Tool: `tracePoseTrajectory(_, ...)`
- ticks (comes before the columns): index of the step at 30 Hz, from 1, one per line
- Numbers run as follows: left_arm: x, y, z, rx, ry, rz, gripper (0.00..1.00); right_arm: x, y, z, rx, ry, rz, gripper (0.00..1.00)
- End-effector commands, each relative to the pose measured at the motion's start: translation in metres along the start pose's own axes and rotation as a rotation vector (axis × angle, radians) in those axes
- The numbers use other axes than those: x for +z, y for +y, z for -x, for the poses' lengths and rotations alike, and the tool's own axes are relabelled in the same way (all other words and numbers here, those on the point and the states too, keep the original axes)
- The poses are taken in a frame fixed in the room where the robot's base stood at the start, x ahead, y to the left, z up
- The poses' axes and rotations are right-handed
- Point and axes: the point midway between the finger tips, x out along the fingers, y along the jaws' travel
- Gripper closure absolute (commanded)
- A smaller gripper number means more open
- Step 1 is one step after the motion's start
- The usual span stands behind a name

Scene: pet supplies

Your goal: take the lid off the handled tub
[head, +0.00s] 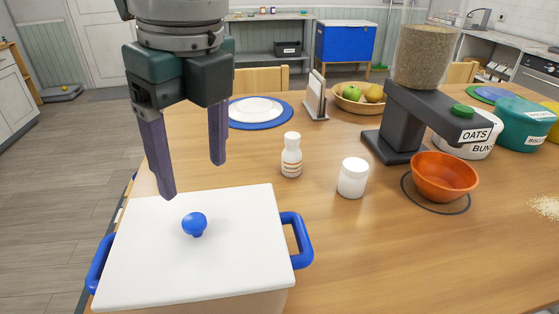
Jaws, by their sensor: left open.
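The handled tub (274,300) stands at the near left of the wooden table, with a blue handle on each side. Its white lid (150,250) lies on top and covers the opening. A round blue knob (195,223) stands up from the middle of the lid. My left gripper (193,178) points down above the far part of the lid, with its two purple fingers apart and nothing between them. The fingertips appear above and behind the knob, not touching it. My right gripper is not in view.
A small white bottle (291,155) and a white jar (352,178) stand right of the tub. A white plate (257,109) lies behind. The front middle of the table is clear.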

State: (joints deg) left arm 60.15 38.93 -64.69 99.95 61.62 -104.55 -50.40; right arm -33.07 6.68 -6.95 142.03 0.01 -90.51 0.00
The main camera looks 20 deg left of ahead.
Motion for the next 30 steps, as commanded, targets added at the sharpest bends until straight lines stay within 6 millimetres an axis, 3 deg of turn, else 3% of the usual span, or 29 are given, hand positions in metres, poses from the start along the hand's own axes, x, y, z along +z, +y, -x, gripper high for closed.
tracePoseTrajectory(18, 0.002, 0.009, -0.079, 0.0, -0.001, 0.002, 0.26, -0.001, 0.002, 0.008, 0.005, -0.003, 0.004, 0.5)
tracePoseTrajectory(26, 0.002, 0.008, -0.084, -0.003, -0.001, 0.0, 0.26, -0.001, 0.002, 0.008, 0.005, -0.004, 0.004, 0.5)
tracePoseTrajectory(30, 0.002, 0.008, -0.084, -0.003, 0.0, 0.0, 0.39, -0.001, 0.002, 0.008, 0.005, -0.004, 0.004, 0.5)
